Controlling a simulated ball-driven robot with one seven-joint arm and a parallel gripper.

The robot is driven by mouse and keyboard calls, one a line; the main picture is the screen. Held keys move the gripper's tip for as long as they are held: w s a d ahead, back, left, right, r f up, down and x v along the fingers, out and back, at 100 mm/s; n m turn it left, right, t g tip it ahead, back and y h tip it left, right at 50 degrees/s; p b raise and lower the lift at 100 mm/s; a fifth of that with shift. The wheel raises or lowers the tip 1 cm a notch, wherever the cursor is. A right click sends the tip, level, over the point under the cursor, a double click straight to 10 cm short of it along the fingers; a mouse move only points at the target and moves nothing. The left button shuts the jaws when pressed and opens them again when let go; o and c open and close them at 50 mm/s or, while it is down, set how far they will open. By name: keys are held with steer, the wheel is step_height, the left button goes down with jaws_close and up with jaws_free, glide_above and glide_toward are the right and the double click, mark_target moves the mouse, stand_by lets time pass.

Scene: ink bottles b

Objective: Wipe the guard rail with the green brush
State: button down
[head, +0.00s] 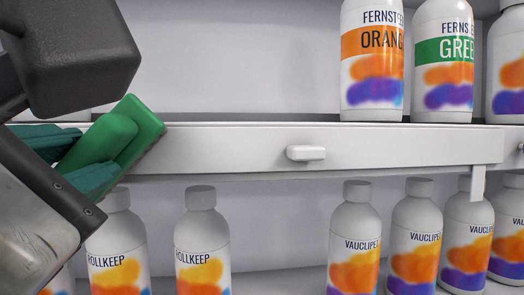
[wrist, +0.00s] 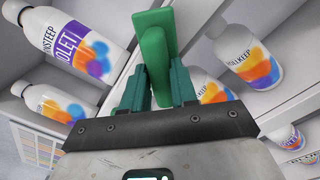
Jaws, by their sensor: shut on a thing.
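The green brush (head: 125,136) is held between the teal fingers of my gripper (head: 75,160), at the left of the head view. In the wrist view the brush (wrist: 156,50) stands up between the two fingers of my gripper (wrist: 159,88). The guard rail (head: 230,149) is a white bar along the shelf's front edge, with a small white knob (head: 306,153) at its middle. The brush's far end overlaps the rail's left part in the head view. Whether the brush touches the rail I cannot tell. The rail's left end is hidden behind my gripper.
White ink bottles stand on the upper shelf at the right, among them an orange-labelled one (head: 373,60) and a green-labelled one (head: 443,65). Several more, such as a Rollkeep bottle (head: 202,245) and a Vauclipet bottle (head: 354,240), stand below the rail. The upper shelf's middle is clear.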

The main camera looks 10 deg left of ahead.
steer(key=shift+w+d+r+p, duration=0.1)
steer(key=shift+w+d+p, duration=0.1)
steer(key=shift+d+p, duration=0.35)
steer(key=shift+d, duration=0.1)
steer(key=s+a, duration=0.1)
steer(key=a, duration=0.5)
steer(key=shift+s+a+p, duration=0.15)
steer(key=shift+s+p, duration=0.1)
steer(key=shift+p, duration=0.05)
steer(key=shift+s, duration=0.1)
steer(key=shift+v, duration=2.95)
